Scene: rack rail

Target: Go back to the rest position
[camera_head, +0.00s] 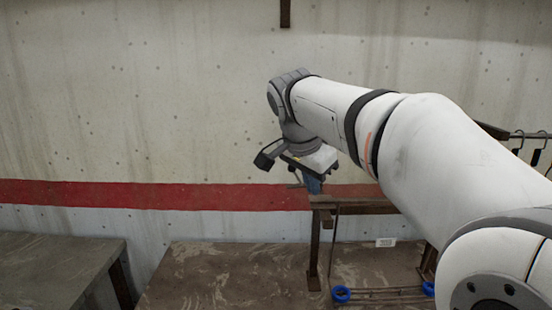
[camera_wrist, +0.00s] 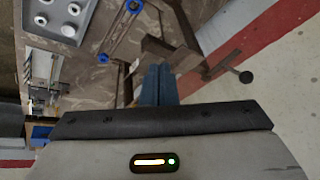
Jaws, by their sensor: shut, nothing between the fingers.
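My gripper (camera_head: 313,184) hangs at the end of my white arm in the head view, just above the left end of a brown metal rack (camera_head: 350,203). In the wrist view its blue fingers (camera_wrist: 158,84) are together with nothing between them. I cannot tell whether the fingers touch the rack. My arm hides much of the rack in the head view.
A worn brown table (camera_head: 220,275) stands below, with two blue rings (camera_head: 341,294) on rods and a white label (camera_head: 385,242). Dark hooks (camera_head: 535,155) hang from a rail at right. A grey table (camera_head: 55,265) is at left.

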